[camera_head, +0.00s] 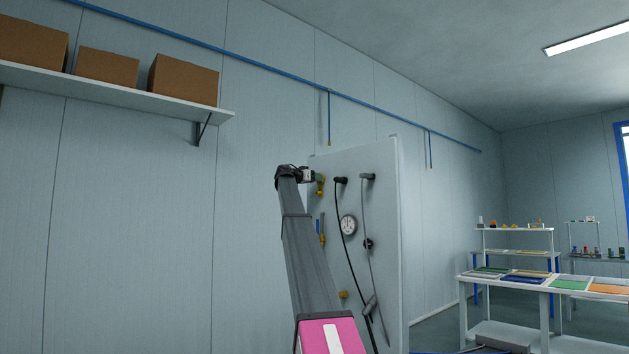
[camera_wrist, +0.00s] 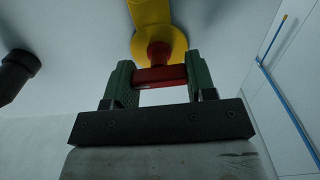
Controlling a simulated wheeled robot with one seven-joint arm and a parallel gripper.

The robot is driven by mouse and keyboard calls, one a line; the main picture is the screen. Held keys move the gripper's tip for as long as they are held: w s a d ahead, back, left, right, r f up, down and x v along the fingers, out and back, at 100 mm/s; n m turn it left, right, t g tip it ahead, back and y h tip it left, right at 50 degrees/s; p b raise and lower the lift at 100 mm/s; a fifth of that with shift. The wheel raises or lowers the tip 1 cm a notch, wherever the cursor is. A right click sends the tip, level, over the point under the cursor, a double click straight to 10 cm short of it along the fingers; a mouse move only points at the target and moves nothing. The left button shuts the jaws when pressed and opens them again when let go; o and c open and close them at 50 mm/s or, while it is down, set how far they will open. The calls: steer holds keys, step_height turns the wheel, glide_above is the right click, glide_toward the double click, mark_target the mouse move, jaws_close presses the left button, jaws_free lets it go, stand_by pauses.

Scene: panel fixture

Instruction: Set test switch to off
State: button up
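A yellow switch body (camera_wrist: 150,14) with a red handle (camera_wrist: 160,76) is fixed to the light panel (camera_head: 385,260). I take it to be the test switch; its label and marked positions cannot be read. My gripper (camera_wrist: 159,80) has green fingers, one on each side of the red handle, and both appear to touch it. In the head view my gripper (camera_head: 318,178) is at the panel's upper left, over a yellow part (camera_head: 321,190). The handle itself is mostly hidden there by my gripper.
Right of my gripper, the panel carries two black fittings with hanging hoses (camera_head: 341,181) and a round gauge (camera_head: 348,225). A yellow-handled part (camera_head: 322,239) sits below my gripper. A shelf with boxes (camera_head: 107,67) is at upper left. Tables (camera_head: 545,283) stand at right.

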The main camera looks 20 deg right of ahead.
steer(key=shift+n, duration=0.3)
steer(key=n, duration=0.3)
steer(key=shift+w+n, duration=0.1)
steer(key=shift+n, duration=0.2)
steer(key=n, duration=0.4)
steer(key=shift+f+n, duration=0.15)
steer(key=shift+n, duration=0.15)
steer(key=n, duration=0.4)
steer(key=shift+w, duration=0.1)
steer(key=shift+a+f+n, duration=0.1)
steer(key=shift+f+n, duration=0.05)
steer(key=shift+n, duration=2.35)
steer(key=o, duration=0.9)
steer(key=shift+o, duration=0.2)
